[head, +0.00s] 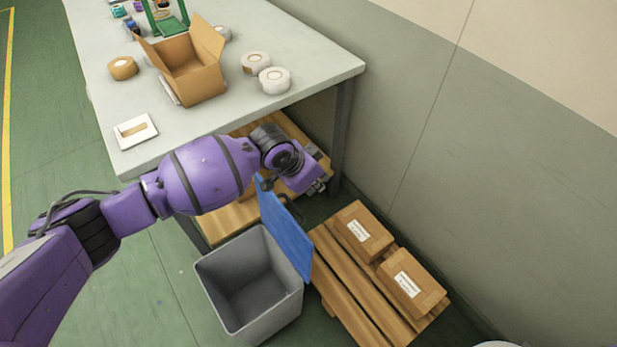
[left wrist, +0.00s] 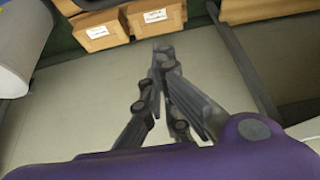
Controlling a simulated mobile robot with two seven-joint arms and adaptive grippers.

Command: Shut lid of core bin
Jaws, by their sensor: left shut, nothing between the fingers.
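The core bin (head: 243,277) is a grey, open-topped bin on the green floor, and it looks empty inside. Its blue lid (head: 284,232) stands open, tilted up along the bin's right rim. My left gripper (head: 318,187) is just beyond the lid's upper end, on its far right side, and I cannot tell whether it touches the lid. In the left wrist view the two fingers (left wrist: 165,58) are together with nothing between them. My right gripper is in neither view.
A wooden pallet (head: 345,290) with two cardboard boxes (head: 363,230) lies right of the bin. The worktable (head: 190,125) is behind, carrying an open carton (head: 190,70) and tape rolls. The grey wall (head: 480,170) closes off the right side. Floor left of the bin is clear.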

